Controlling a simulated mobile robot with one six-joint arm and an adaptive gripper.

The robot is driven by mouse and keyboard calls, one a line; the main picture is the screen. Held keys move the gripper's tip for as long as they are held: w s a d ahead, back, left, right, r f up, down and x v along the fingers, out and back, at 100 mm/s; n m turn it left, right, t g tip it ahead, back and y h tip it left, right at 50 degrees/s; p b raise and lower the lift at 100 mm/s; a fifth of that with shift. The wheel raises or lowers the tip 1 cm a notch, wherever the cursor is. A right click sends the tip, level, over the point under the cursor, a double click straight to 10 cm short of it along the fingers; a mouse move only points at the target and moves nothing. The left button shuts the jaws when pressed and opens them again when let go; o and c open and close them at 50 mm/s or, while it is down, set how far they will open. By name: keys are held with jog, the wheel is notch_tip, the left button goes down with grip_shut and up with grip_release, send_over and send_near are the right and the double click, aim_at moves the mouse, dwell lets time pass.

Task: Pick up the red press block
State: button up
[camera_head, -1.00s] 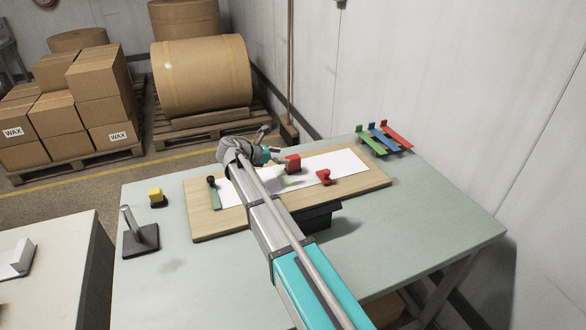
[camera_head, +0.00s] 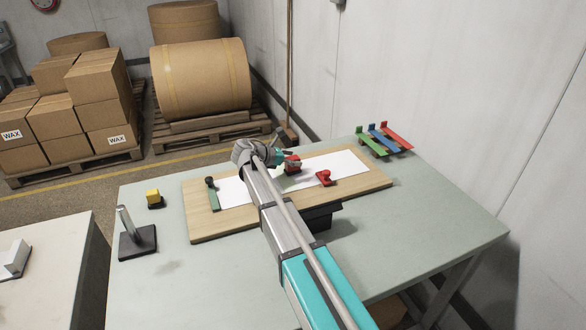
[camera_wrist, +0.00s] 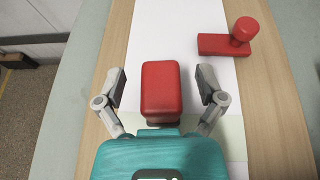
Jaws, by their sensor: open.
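A red block (camera_wrist: 161,88) with rounded edges stands on a dark base in the wrist view. It also shows in the head view (camera_head: 293,164), on the white paper (camera_head: 346,161). My gripper (camera_wrist: 162,84) is open, with one finger on each side of this block and a visible gap on both sides. Its lower part is partly hidden by the block's top and my gripper body. In the head view my gripper (camera_head: 284,156) is close beside the block, small and partly hidden.
The paper lies on a wooden board (camera_head: 215,227) on the grey-green table. Coloured strips on a rack (camera_head: 385,140) stand at back right.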

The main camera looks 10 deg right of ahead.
aim_at(288, 174)
jog(key=shift+w+d+f, duration=0.15)
jog(key=shift+d+f, duration=0.1)
jog(key=shift+d, duration=0.35)
grip_shut()
dwell(0.4)
jog(key=shift+r, duration=0.2)
notch_tip(288, 174, up, 2)
jog(key=shift+r+p, duration=0.1)
jog(key=shift+p, duration=1.05)
jog(key=s+a+r+p, duration=0.8)
jog(key=a+r+p, duration=0.2)
jog(key=a, duration=0.1)
jog(key=shift+a+r, duration=0.25)
